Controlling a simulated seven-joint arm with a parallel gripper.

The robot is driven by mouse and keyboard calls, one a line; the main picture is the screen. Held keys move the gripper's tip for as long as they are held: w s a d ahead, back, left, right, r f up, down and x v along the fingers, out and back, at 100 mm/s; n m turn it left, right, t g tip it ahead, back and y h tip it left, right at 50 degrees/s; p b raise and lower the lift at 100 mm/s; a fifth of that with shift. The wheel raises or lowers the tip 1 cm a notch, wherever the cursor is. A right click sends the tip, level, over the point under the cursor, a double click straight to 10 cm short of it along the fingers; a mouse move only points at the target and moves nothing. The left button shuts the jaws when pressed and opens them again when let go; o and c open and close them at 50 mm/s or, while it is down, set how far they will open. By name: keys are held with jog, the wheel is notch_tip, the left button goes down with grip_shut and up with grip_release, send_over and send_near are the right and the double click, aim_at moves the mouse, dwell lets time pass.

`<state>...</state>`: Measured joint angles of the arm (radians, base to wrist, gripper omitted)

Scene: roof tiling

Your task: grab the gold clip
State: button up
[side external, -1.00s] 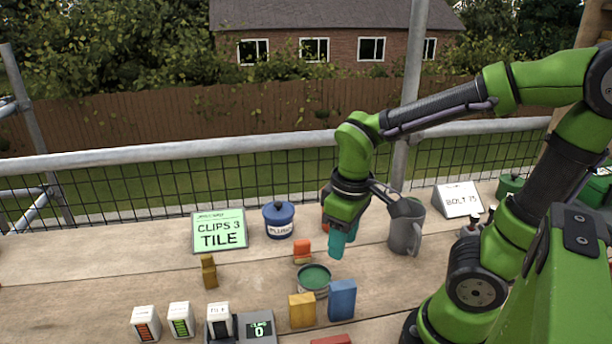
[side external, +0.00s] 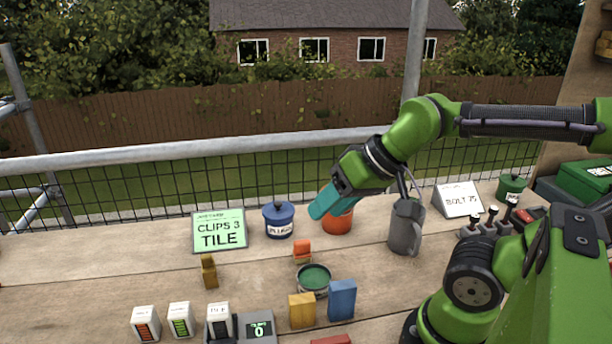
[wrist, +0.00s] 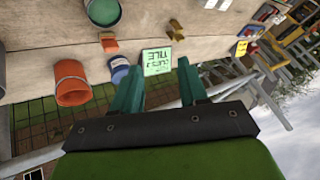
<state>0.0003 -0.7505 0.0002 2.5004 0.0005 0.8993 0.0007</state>
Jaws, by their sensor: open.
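The gold clip (side external: 209,271) stands on the wooden bench, left of the centre and in front of the green CLIPS 3 TILE card (side external: 220,231). It also shows in the wrist view (wrist: 176,30), small and beyond the fingertips. My gripper (side external: 321,205) is up in the air near the orange bucket (side external: 338,222), tilted with its teal fingers pointing down and left. It is well to the right of the clip and apart from it. In the wrist view the two fingers (wrist: 158,68) are spread with nothing held between them.
A blue lidded pot (side external: 279,221) stands between card and bucket. An orange block (side external: 302,252), green tin (side external: 314,279), yellow block (side external: 302,311) and blue block (side external: 342,300) stand nearer. A grey jug (side external: 405,228) is right. Small labelled boxes and a display reading 0 (side external: 258,330) line the front.

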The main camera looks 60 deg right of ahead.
jog(key=o, duration=0.4)
jog(key=shift+c, duration=0.2)
jog(key=m+g+h, duration=0.2)
jog(key=m+g, duration=0.1)
jog(key=g, duration=0.4)
send_over(206, 256)
notch_tip(206, 256, down, 5)
jog(key=shift+m, duration=0.4)
notch_tip(206, 256, down, 11)
jog(key=shift+f, duration=3)
